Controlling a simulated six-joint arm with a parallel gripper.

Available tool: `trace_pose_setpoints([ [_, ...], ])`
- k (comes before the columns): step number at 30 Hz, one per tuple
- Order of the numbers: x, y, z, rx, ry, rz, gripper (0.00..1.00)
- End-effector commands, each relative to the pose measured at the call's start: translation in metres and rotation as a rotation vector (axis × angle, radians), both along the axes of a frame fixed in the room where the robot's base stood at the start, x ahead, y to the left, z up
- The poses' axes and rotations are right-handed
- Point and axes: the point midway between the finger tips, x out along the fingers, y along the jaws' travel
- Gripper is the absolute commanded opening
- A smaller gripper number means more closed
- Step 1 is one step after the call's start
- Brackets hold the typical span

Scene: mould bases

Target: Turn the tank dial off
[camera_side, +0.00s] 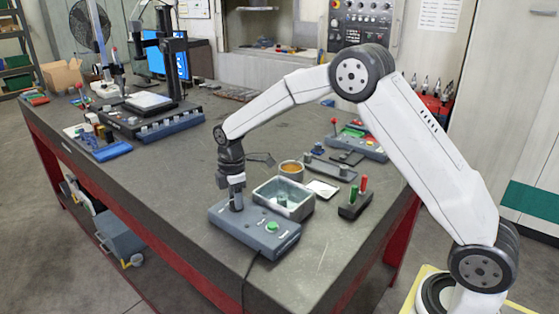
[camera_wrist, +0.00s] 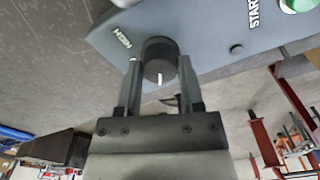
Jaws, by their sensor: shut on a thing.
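The grey tank unit (camera_side: 255,232) sits at the table's front edge, with an open basin (camera_side: 283,196) behind its panel. Its panel also shows in the wrist view (camera_wrist: 212,40). My gripper (camera_side: 236,204) points down over the left part of the panel. In the wrist view my gripper (camera_wrist: 160,70) is shut on a round black dial (camera_wrist: 158,52), with one finger on each side. A white mark on the dial points toward the bottom of the picture. The label HIGH (camera_wrist: 122,38) is on its left. A green button (camera_side: 272,227) is on the panel's right, near START (camera_wrist: 254,14).
An orange-brown cup (camera_side: 291,169), a white square plate (camera_side: 322,188) and a dark block with red and green handles (camera_side: 354,204) stand close behind and right of the tank unit. A black cable (camera_side: 249,268) hangs over the front edge. The table's middle left is clear.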

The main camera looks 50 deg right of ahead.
Motion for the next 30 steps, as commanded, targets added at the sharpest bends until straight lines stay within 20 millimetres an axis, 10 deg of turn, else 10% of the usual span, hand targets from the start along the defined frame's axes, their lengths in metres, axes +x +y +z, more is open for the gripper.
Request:
trace_pose_setpoints([
  [9, 0.001, 0.0, 0.002, 0.0, -0.004, 0.001, 0.0],
  [10, 0.001, 0.0, 0.002, 0.0, -0.004, 0.001, 0.51],
  [13, 0.001, 0.0, 0.001, 0.001, -0.004, 0.0, 0.83],
  [30, 0.001, 0.0, 0.013, 0.0, -0.003, 0.0, 0.83],
])
